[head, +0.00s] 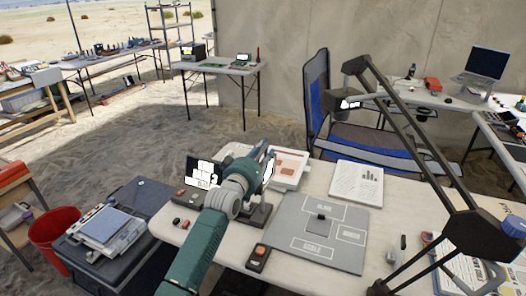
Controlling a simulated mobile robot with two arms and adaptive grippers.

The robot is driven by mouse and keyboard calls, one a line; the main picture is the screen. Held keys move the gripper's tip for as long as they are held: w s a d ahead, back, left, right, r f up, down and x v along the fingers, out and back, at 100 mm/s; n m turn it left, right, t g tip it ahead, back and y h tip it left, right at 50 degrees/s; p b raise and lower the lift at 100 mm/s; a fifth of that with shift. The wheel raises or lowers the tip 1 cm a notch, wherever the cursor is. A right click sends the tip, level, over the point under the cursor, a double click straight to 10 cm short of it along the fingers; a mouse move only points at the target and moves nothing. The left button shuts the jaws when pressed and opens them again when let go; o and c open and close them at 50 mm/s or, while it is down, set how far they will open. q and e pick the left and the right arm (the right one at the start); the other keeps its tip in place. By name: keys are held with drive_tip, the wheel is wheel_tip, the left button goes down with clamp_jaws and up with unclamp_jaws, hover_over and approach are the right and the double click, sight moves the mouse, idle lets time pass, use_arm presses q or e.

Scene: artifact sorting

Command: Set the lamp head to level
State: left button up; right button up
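A dark jointed desk lamp arm (412,143) rises from the right side of the near table and slants up to the left. A small dark piece, which looks like the lamp head (341,103), hangs below the arm's upper end in front of the blue chair. Its tilt is too small to tell. My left gripper (267,163) is over the table, left of and lower in the picture than the lamp head, and apart from it. Its fingers are seen from behind, so their opening is unclear. My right gripper is out of view.
A grey mat (287,243) with labelled areas lies mid-table, with a white tray (291,158) and a chart sheet (357,182) behind it. A small orange-topped box (258,258) sits at the front edge. A blue chair (318,104) stands behind the table.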

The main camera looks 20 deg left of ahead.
use_arm(q)
drive_tip(key=s, duration=1.2)
drive_tip(key=shift+a, duration=0.15)
